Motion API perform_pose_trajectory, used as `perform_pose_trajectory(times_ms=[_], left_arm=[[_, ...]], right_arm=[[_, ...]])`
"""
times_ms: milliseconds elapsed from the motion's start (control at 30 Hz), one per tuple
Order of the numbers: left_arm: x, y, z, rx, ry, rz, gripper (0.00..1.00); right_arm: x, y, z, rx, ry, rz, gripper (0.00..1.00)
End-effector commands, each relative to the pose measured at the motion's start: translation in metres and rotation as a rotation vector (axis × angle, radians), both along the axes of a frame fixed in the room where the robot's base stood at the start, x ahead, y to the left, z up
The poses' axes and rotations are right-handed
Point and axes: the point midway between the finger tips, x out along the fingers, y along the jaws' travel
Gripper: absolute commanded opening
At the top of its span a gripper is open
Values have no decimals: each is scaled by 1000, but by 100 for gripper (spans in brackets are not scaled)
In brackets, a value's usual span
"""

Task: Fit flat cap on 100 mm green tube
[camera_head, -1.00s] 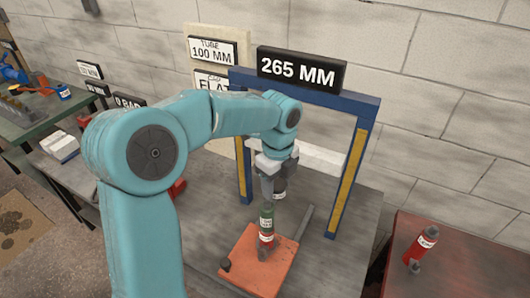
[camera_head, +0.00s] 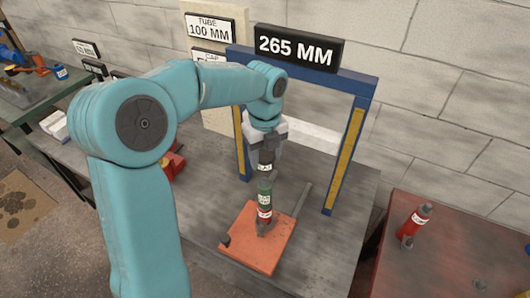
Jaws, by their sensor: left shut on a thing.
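My left gripper (camera_head: 266,148) points down and is shut on a dark cap with a white label (camera_head: 266,168). The green tube (camera_head: 265,187) stands upright directly below the cap. The cap lines up with the tube's top in this view; I cannot tell if it is seated or just touching. Below the green tube is a red part with a white label (camera_head: 264,213), standing on the orange base plate (camera_head: 246,246). My right gripper is not in view.
A blue frame (camera_head: 345,150) with yellow strips and a "265 MM" sign (camera_head: 296,47) spans the bench behind the tube. A "TUBE 100 MM" sign (camera_head: 210,29) hangs behind.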

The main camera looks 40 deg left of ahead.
Motion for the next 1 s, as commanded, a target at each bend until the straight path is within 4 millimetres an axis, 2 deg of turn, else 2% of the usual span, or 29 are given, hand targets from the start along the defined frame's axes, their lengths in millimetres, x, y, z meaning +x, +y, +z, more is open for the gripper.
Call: perform_pose_trajectory(times_ms=[33,200,400,1000], left_arm=[[0,0,-10,0,1,0,17],[0,0,-28,0,0,1,17],[0,0,-42,0,0,1,17],[0,0,-42,0,0,1,17]], right_arm=[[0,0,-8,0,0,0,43],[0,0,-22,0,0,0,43],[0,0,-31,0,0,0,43],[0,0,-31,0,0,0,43]])
